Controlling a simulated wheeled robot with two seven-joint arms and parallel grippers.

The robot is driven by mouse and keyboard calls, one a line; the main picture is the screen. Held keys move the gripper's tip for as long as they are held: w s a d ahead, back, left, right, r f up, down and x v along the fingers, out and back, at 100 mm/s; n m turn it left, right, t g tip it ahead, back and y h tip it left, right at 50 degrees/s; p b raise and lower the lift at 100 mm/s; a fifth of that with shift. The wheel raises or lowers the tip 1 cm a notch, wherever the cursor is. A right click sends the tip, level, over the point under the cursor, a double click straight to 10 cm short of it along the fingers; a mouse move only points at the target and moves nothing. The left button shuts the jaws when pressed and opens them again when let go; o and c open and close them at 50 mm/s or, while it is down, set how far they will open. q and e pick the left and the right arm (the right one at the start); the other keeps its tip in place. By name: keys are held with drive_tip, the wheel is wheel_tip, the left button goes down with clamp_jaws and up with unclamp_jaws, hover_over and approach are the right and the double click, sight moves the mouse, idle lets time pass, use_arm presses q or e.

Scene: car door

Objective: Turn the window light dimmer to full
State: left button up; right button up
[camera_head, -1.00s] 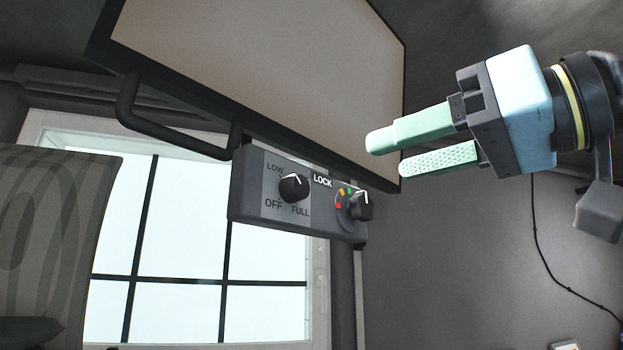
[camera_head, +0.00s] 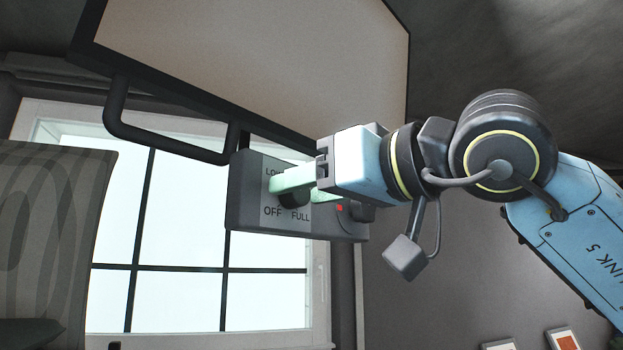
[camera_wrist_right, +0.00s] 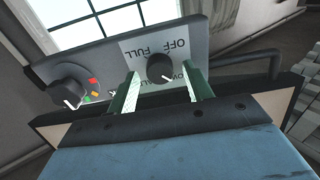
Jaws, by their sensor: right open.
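The dimmer knob (camera_wrist_right: 160,68) is a round black knob on a light plate marked OFF, LOW and FULL. In the wrist view its white mark faces lower right, toward the partly hidden LOW label. In the head view the knob (camera_head: 292,199) is partly covered by my fingers. My right gripper (camera_wrist_right: 160,74) is open, with one green finger on each side of the knob. A small gap seems to show between knob and fingers; contact is unclear. It reaches the panel from the right in the head view (camera_head: 278,186). My left gripper is out of view.
The grey control box (camera_head: 250,215) also carries a second black knob (camera_wrist_right: 67,87) with coloured marks, beside my gripper. A large framed board (camera_head: 250,60) hangs above, with a dark handle bar (camera_head: 165,143). A bright window (camera_head: 180,300) lies behind.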

drive_tip(key=c, duration=1)
